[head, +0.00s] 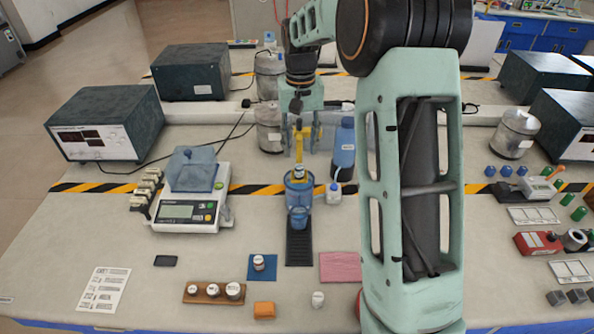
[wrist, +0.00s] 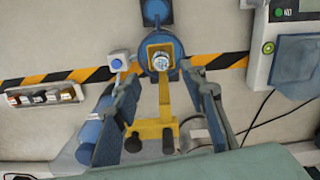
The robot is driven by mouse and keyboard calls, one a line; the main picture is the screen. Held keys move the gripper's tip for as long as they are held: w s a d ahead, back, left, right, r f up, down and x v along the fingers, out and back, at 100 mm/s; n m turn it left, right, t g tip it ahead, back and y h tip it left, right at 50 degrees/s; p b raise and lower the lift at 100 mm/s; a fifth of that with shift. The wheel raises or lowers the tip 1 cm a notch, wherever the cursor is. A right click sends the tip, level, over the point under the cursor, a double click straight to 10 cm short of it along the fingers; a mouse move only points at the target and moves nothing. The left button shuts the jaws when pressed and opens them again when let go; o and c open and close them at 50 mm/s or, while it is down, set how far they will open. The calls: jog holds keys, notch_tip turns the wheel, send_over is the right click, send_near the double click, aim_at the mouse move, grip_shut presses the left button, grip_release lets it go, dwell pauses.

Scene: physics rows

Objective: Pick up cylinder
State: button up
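A small cylinder with a pale, marked top (wrist: 162,60) sits at the end of a yellow stand (wrist: 152,130), over a blue round container (wrist: 176,48). In the head view the small cylinder (head: 299,173) shows just above the blue container (head: 298,190), at the foot of the yellow stand (head: 298,140). My gripper (head: 300,132) is open, its fingers on either side of the yellow stand. In the wrist view my gripper (wrist: 165,95) has a wide gap, with the yellow stand between the fingers. I see nothing gripped. Which cylindrical thing the task means is not certain.
A blue bottle (head: 344,148) stands close right of my gripper, with a small white-and-blue bottle (head: 333,193) nearby. A metal canister (head: 269,128) stands at left. A balance (head: 188,205) stands further left. A small jar stands on a blue mat (head: 252,276).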

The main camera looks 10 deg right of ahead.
aim_at(299, 166)
notch_tip(299, 166, down, 8)
jog(key=shift+a+r+p, duration=0.1)
jog(key=shift+r+p, duration=0.05)
jog(key=shift+p, duration=0.2)
jog(key=shift+c, duration=0.4)
grip_shut()
